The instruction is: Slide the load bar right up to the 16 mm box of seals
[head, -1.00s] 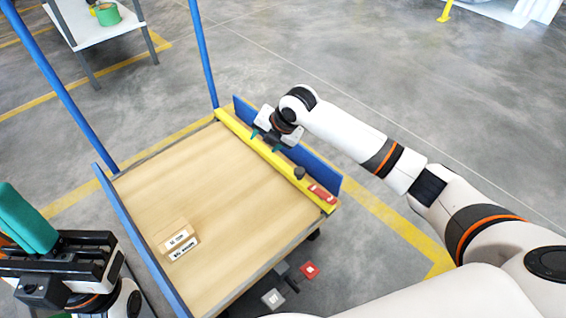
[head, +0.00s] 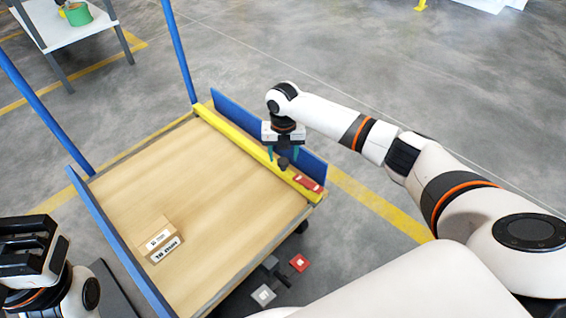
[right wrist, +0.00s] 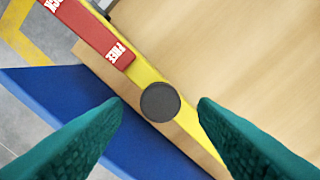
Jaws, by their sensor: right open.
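The yellow load bar (head: 233,136) lies along the right side of the wooden cart deck, beside the blue side board. It carries a black knob (head: 283,162) and a red lock block (head: 308,183) near its front end. The box of seals (head: 160,239), a small cardboard box with white labels, sits at the deck's front left, well apart from the bar. My right gripper (head: 282,154) is open above the knob. In the right wrist view the knob (right wrist: 160,102) lies between the teal fingers, not gripped. My left gripper (head: 25,250) is at the lower left; its fingers are unclear.
The deck (head: 170,180) between bar and box is clear. Low blue boards (head: 270,135) edge the cart's sides, and blue posts (head: 180,50) rise at the back. Red and grey pedals (head: 299,263) sit by the front edge. A white table (head: 70,35) stands at the far left.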

